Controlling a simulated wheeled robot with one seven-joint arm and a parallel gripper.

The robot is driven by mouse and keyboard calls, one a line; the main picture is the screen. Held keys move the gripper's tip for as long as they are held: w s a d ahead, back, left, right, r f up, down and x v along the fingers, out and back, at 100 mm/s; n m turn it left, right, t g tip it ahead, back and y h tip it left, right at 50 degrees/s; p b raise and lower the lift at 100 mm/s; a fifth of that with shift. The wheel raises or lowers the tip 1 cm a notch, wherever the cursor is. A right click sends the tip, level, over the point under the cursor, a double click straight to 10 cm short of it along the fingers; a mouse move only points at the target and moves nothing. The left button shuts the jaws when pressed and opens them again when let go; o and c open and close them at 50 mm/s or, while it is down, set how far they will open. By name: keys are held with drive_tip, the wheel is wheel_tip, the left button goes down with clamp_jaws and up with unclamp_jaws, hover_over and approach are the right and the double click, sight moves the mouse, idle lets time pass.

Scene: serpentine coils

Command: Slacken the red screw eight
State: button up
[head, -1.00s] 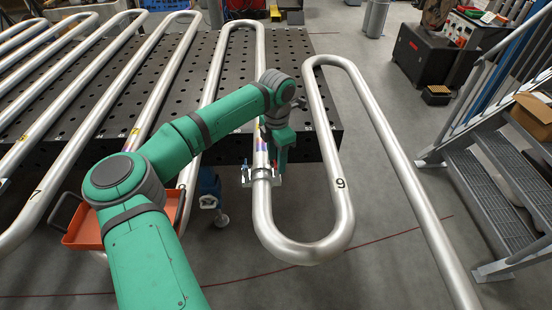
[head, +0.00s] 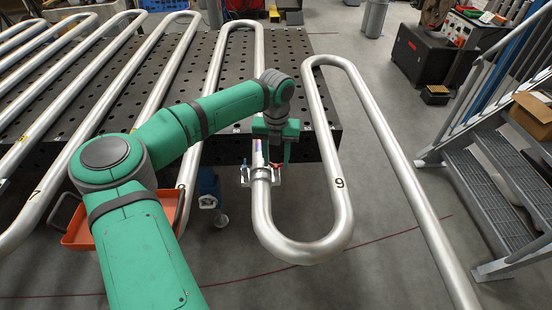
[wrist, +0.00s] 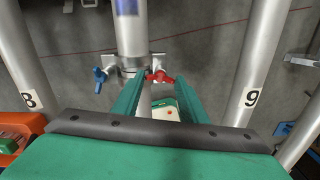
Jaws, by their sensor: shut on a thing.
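A metal clamp (wrist: 130,66) sits around a steel pipe (wrist: 130,35) in the wrist view. It carries a blue wing screw (wrist: 99,79) on the left and a red wing screw (wrist: 160,76) on the right. My gripper (wrist: 157,82) reaches from below in that view, its two green fingers on either side of the red screw and shut on it. In the head view the clamp (head: 262,174) sits low on the pipe, past the table edge, with my gripper (head: 280,162) at its right. The fingertips partly hide the red screw.
Neighbouring pipe legs carry the labels 8 (wrist: 29,100) and 9 (wrist: 252,98). A perforated black table (head: 225,120) lies behind. An orange tray (head: 78,236) is at left. A green-and-white box (wrist: 168,110) shows between the fingers. Metal stairs (head: 497,190) stand right.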

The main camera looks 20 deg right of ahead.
drive_tip(key=n, duration=0.4)
drive_tip(key=shift+f+n, duration=0.1)
drive_tip(key=shift+n, duration=0.2)
drive_tip(key=n, duration=0.4)
drive_tip(key=shift+n, duration=0.3)
drive_tip(key=n, duration=0.4)
drive_tip(key=shift+n, duration=2.2)
drive_tip(key=shift+c, duration=0.2)
drive_tip(key=shift+s+f, duration=0.1)
drive_tip(key=o, duration=1.1)
drive_tip(key=shift+r, duration=0.2)
